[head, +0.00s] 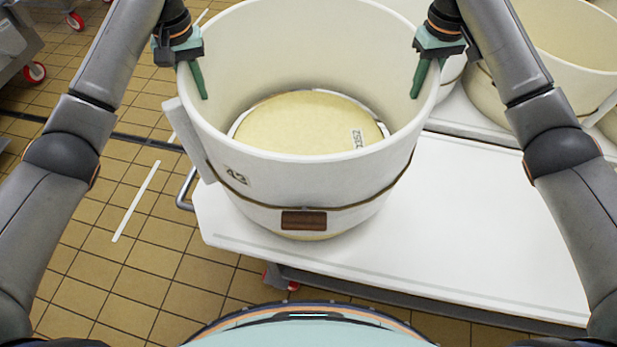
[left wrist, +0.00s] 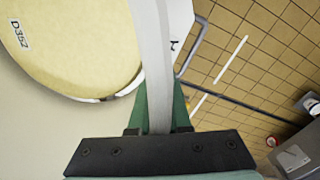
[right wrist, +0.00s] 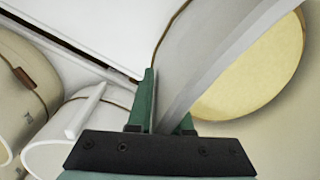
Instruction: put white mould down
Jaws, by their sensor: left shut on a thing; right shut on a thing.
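The white mould (head: 305,185) is a tall round tub marked with a number, with a cord and a brown tag around its outside. It stands upright over the left part of the white table. I cannot tell whether its base touches the top. A pale yellow cheese (head: 305,122) with a printed label lies inside; it also shows in the left wrist view (left wrist: 75,50). My left gripper (head: 191,85) is shut on the mould's left wall at the rim. My right gripper (head: 421,80) is shut on its right wall. The outer fingers are mostly hidden in the head view.
The white table (head: 490,220) is clear to the right of the mould and has a metal handle (head: 186,190) at its left end. More white moulds (head: 570,60) stand behind at the right. A wheeled metal cart (head: 40,30) is at the far left on the tiled floor.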

